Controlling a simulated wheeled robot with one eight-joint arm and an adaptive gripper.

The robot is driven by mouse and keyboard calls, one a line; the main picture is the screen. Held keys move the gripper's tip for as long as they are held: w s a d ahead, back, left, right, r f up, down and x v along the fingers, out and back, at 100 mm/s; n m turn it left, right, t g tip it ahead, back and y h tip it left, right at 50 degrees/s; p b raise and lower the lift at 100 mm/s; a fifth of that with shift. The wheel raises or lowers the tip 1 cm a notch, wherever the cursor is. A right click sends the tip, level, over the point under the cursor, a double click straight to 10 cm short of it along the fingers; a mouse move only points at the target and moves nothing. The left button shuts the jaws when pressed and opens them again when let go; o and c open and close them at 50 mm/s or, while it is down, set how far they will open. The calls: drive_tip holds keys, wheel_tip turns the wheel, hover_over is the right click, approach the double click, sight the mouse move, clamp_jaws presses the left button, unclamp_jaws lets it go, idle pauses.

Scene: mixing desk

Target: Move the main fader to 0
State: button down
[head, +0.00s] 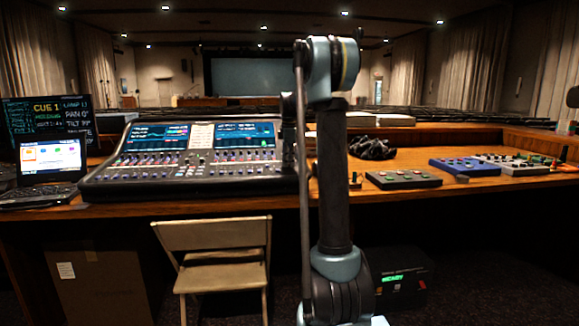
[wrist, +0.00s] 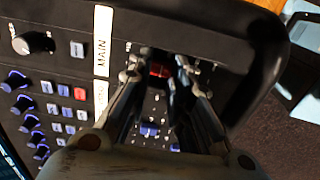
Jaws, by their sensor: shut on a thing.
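The main fader's red cap (wrist: 160,70) shows in the wrist view, to the right of the white strip lettered MAIN (wrist: 102,42). My gripper (wrist: 160,62) has one fingertip on either side of this cap and is shut on it. The cap is near the upper end of the visible strip of marks. The fingers hide part of the scale, so I cannot read its setting. In the head view the mixing desk (head: 190,185) stands on the wooden table, and my arm hides its right end and my gripper.
In the wrist view a large knob (wrist: 33,43) and several small buttons and blue knobs lie left of the fader. In the head view a laptop (head: 50,160) is at left. Several small control boxes (head: 403,180) and a dark cable heap (head: 372,148) are at right.

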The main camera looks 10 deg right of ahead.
drive_tip(key=shift+w, duration=0.7)
drive_tip(key=c, duration=1.4)
unclamp_jaws()
drive_tip(key=shift+c, duration=0.2)
drive_tip(key=shift+r, duration=0.2)
wheel_tip(320, 180, up, 12)
drive_tip(key=s, duration=0.1)
drive_tip(key=shift+f, duration=0.2)
drive_tip(key=shift+s, duration=0.15)
